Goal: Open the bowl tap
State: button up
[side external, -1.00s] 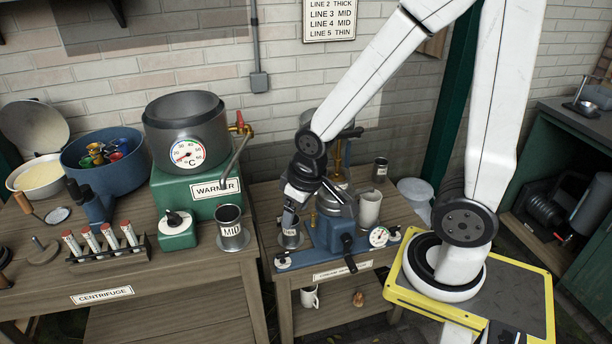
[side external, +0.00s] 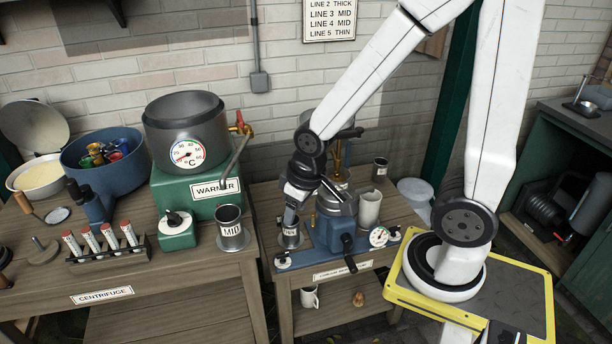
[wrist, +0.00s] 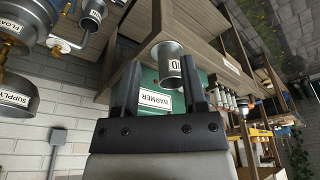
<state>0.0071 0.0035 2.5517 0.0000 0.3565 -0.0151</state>
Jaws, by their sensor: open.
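A brass tap fitting (side external: 338,153) shows under the supply bowl (side external: 326,119), partly behind my arm; its handle position cannot be told. In the wrist view, the supply bowl (wrist: 15,97) is at the left edge, with brass (wrist: 4,74) showing between it and the float bowl (wrist: 22,24). My gripper (side external: 290,220) hangs over the right table, left of the blue separator (side external: 331,232), near a small metal can (side external: 290,238). It cannot be told whether they touch. In the wrist view my gripper (wrist: 160,85) is open, with nothing visibly held between its fingers.
The MID can (side external: 232,235) stands on the left table, before the green warmer (side external: 183,192) with its grey pot and red-handled tap (side external: 240,124). A grey mug (side external: 369,208) and dark cup (side external: 380,169) stand right of the separator. A tube rack (side external: 108,249) is at left.

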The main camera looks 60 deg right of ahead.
jog(key=w+d+r+n, duration=0.2)
jog(key=w+d, duration=0.3)
jog(key=d, duration=0.2)
notch_tip(320, 180, up, 6)
jog(key=n+g, duration=0.3)
jog(key=n, duration=0.4)
send_over(346, 132)
jog(key=shift+w+a+f, duration=0.2)
jog(key=shift+w+a, duration=0.05)
jog(key=shift+a, duration=0.2)
jog(key=shift+s+d+r, duration=0.15)
jog(key=shift+s+d, duration=0.1)
jog(key=shift+d, duration=0.25)
jog(key=shift+f, duration=3.95)
grip_shut()
